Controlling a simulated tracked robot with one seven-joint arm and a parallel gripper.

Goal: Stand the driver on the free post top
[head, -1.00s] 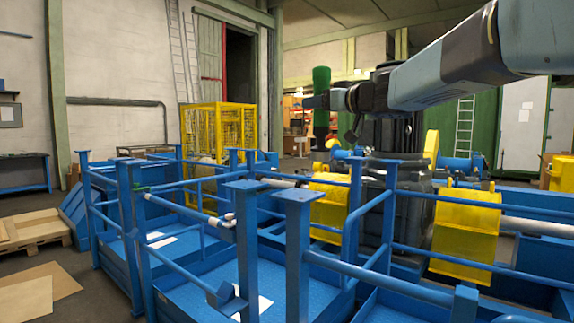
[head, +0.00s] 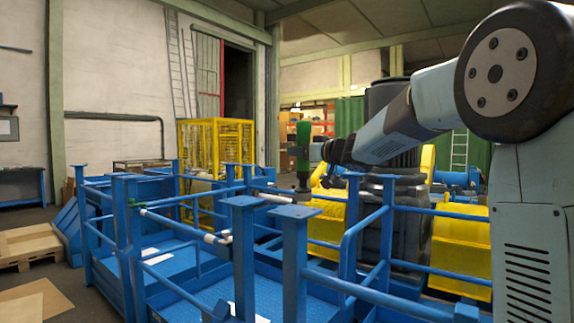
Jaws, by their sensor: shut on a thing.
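The driver (head: 304,146) has a green upper part and a dark, narrower lower part, and it is upright. My gripper (head: 312,151) comes in from the right and is shut on the green part; its fingertips are partly hidden. The driver's lower end appears above the blue railings, with no post top clearly seen under it. Two flat blue post tops in the foreground, the left one (head: 240,201) and the right one (head: 296,212), are bare. More post tops stand farther back, such as one (head: 354,175) right of the driver. Which one is meant I cannot tell.
Blue railings (head: 185,200) surround the platform below the driver. A large dark machine column (head: 395,210) and yellow guards (head: 460,250) stand behind and to the right. A yellow cage (head: 215,150) is behind.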

